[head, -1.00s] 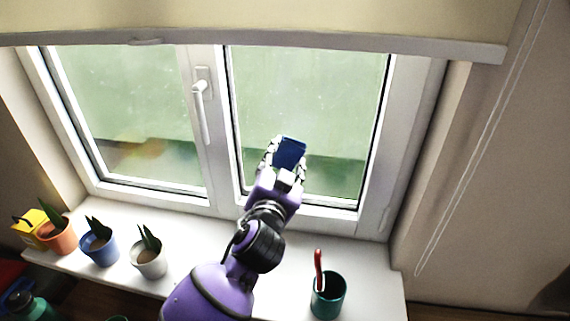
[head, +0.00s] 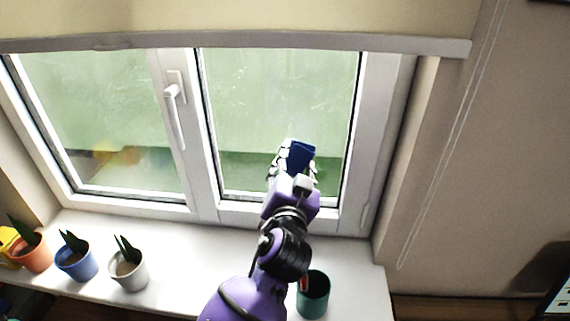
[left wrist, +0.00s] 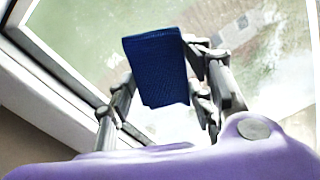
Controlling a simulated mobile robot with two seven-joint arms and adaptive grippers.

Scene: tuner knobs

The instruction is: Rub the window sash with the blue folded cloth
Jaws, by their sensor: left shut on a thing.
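The blue folded cloth (head: 300,155) is held in my left gripper (head: 291,160), which is shut on it, in front of the right-hand window sash (head: 208,135). In the left wrist view the cloth (left wrist: 158,68) sits between the two fingers of the gripper (left wrist: 165,85), with the glass behind it and the frame at the left. I cannot tell whether the cloth touches the glass. The cloth hides a lower right part of the pane. My right gripper is not in view.
A teal cup (head: 314,294) with a red-handled thing stands on the sill (head: 195,262), close beside my left arm. Potted plants in an orange pot (head: 33,254), a blue pot (head: 77,262) and a white pot (head: 130,272) stand at the left. A blind (head: 240,22) hangs above.

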